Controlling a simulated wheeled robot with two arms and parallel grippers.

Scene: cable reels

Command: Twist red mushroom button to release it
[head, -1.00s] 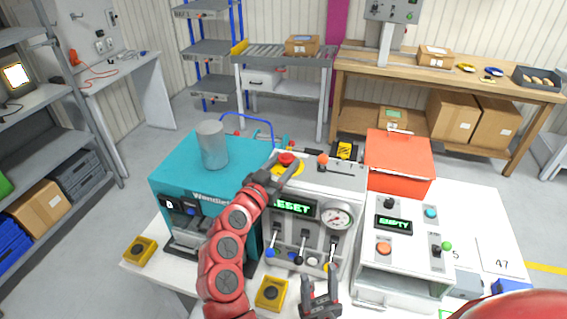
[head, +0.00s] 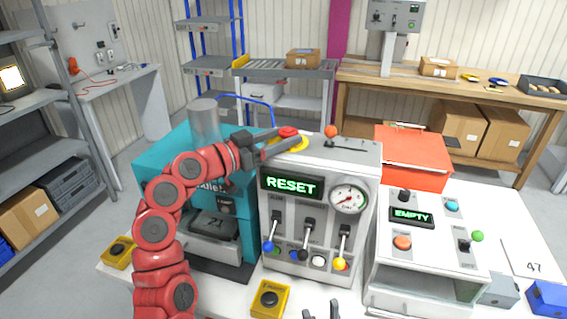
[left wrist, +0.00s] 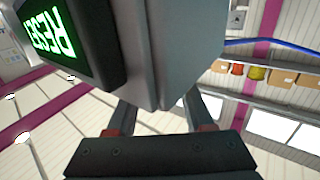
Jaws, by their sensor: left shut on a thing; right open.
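The red mushroom button (head: 288,131) sits on a yellow plate (head: 301,145) on top of the grey control box (head: 360,160). My left gripper (head: 284,139) reaches in from the left at the button's height, with its fingers on either side of the button and shut on it. In the left wrist view, the fingers (left wrist: 160,118) extend past the box's edge; the box hides their tips and the button. The display (head: 291,185) on the box reads RESET in green. My right gripper (head: 321,311) is open at the bottom edge, mostly cut off.
A teal machine (head: 160,160) stands left of the control box, partly behind my left arm. An orange knob (head: 331,131) and several levers are close by on the box. Right of it are a white box with an EMPTY display (head: 411,216) and a red case (head: 413,155).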

